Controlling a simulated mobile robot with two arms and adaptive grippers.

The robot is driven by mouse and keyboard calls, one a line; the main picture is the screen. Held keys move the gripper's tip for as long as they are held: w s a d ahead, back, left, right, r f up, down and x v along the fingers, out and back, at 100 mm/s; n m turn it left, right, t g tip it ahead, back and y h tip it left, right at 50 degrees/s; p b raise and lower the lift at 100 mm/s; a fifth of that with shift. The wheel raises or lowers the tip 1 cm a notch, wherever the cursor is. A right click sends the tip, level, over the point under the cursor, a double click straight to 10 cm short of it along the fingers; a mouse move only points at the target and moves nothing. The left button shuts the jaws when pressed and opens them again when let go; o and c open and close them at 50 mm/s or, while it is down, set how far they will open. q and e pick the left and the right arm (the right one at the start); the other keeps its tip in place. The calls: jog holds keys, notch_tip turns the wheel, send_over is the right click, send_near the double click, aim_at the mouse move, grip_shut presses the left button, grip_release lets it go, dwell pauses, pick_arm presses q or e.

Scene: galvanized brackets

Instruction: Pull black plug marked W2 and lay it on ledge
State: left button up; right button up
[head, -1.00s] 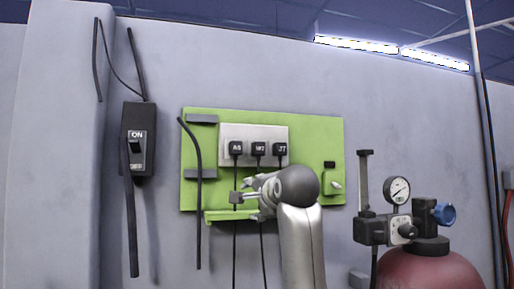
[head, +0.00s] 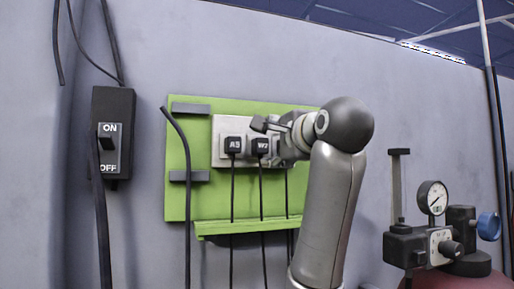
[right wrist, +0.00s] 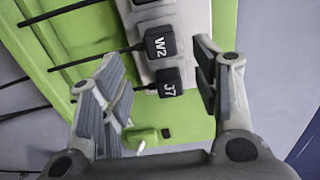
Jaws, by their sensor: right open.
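The black plug marked W2 (head: 260,145) sits in the pale socket strip (head: 217,128) on a green board. It also shows in the right wrist view (right wrist: 159,42), with its cord leading away to the left. The plug J7 (right wrist: 168,82) is beside it; in the head view my right gripper hides it. My right gripper (head: 266,139) is open at the strip, close to W2. In the right wrist view its fingers (right wrist: 160,54) stand apart on either side of the plug row, with W2 near the tips. The green ledge (head: 248,227) lies below the sockets and is bare where visible.
The plug A5 (head: 233,145) is left of W2. Cords hang down past the ledge. A loose black cable (head: 186,190) hangs at the board's left. A switch box (head: 112,135) is farther left. A gauge and valve assembly (head: 433,200) stands at the right.

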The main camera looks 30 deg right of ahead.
aim_at(263, 146)
jog(key=p+x, duration=0.2)
jog(key=x, duration=0.5)
pick_arm(q)
jog(key=shift+s+r, duration=0.75)
jog(key=shift+r, duration=0.25)
pick_arm(e)
jog(key=shift+x, duration=0.95)
pick_arm(q)
jog(key=shift+w, duration=0.2)
pick_arm(e)
grip_shut()
pick_arm(q)
jog(key=shift+f, duration=0.1)
pick_arm(e)
jog(key=shift+s+a, duration=0.1)
pick_arm(q)
jog(key=shift+f, duration=0.15)
pick_arm(e)
jog(key=shift+s, duration=0.1)
